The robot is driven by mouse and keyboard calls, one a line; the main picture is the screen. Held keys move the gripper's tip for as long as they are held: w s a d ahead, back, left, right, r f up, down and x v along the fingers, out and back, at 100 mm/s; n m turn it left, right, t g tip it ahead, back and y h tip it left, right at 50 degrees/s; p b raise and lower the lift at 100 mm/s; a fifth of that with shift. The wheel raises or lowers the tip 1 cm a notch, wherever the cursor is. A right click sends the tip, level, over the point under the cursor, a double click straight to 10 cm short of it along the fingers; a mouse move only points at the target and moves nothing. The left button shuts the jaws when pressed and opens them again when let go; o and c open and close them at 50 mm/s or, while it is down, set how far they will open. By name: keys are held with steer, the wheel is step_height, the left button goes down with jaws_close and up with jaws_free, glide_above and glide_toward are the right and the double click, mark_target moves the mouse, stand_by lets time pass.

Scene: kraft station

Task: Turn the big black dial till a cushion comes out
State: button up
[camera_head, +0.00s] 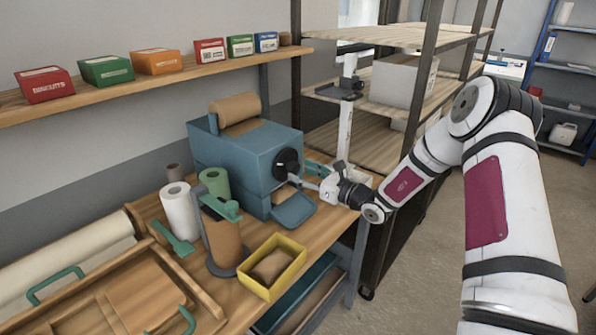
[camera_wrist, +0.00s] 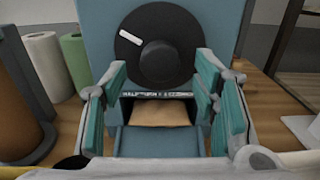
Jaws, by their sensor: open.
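The big black dial (camera_head: 287,160) sits on the front of a blue machine (camera_head: 230,150). In the wrist view the dial (camera_wrist: 135,58) faces me, with a raised round knob in its middle and a white mark at its upper left. My gripper (camera_head: 296,179) is in front of the dial; in the wrist view its teal-padded fingers (camera_wrist: 162,72) are spread to either side of the knob, with nothing seen between them. Whether they touch the dial I cannot tell. Below the dial, brown paper (camera_wrist: 162,112) shows in the slot above a blue chute (camera_head: 294,210).
White (camera_head: 180,212) and green rolls and a brown roll (camera_head: 222,240) on a stand are left of the machine. A shelf with small boxes (camera_head: 158,61) runs above.

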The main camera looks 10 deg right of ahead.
steer(key=shift+x, duration=1.25)
steer(key=c, duration=1.1)
steer(key=shift+c, duration=0.3)
